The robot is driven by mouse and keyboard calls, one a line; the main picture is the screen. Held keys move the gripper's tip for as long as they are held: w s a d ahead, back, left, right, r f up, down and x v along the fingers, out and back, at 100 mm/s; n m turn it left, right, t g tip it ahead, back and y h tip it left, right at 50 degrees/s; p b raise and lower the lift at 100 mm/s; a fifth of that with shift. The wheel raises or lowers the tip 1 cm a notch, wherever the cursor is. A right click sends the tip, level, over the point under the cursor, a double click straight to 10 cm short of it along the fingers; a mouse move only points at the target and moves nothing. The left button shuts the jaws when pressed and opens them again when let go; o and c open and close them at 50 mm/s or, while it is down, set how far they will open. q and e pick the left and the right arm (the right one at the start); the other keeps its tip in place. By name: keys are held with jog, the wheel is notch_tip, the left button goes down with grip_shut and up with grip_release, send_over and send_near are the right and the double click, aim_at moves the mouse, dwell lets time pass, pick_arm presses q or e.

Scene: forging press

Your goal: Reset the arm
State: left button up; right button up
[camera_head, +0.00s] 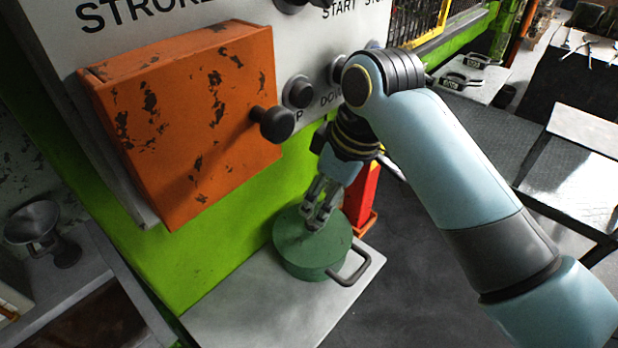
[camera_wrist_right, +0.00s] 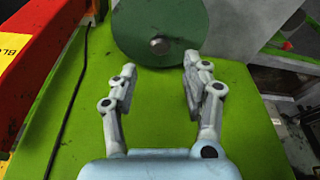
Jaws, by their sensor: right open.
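My right arm comes in from the right in the head view and bends down at its wrist. My right gripper (camera_head: 318,214) points down over the round green lidded pot (camera_head: 310,250), which stands on a grey shelf (camera_head: 262,306). In the right wrist view the right gripper (camera_wrist_right: 160,82) is open, its two fingers apart with nothing between them. The pot's green lid with a grey knob (camera_wrist_right: 159,45) lies beyond the fingertips. My left gripper is not in view.
An orange, chipped cover box (camera_head: 190,120) with a black knob (camera_head: 272,123) sticks out from the press panel, left of my right gripper. A red post (camera_head: 361,196) stands close behind the gripper. A metal funnel (camera_head: 45,230) is at far left. Dark floor lies right of the shelf.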

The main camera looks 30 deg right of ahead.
jog(key=s+d+r+m+t+h, duration=0.1)
jog(key=s+d+r+m, duration=0.15)
jog(key=s, duration=0.55)
jog(key=s+d+r+m+h, duration=0.1)
jog(key=s+d+m, duration=0.2)
jog(key=s, duration=0.5)
jog(key=s+d+f+g+b, duration=0.15)
jog(key=f+b, duration=0.55)
jog(key=f, duration=1.3)
jog(key=s+d+f+b, duration=0.15)
jog(key=f+b, duration=0.45)
jog(key=f, duration=1.4)
jog(key=s+f+b, duration=0.3)
jog(key=s+f, duration=0.3)
jog(key=f, duration=0.2)
jog(key=s+f+g+b, duration=0.1)
jog(key=s+f+b, duration=0.3)
jog(key=f, duration=0.5)
jog(key=s+d+f+b, duration=0.1)
jog(key=s+f+b, duration=0.2)
jog(key=s+f, duration=0.4)
notch_tip(320, 180, down, 2)
jog(key=shift+s+f+b, duration=0.25)
jog(key=shift+s+b, duration=0.1)
jog(key=shift+m+g, duration=0.25)
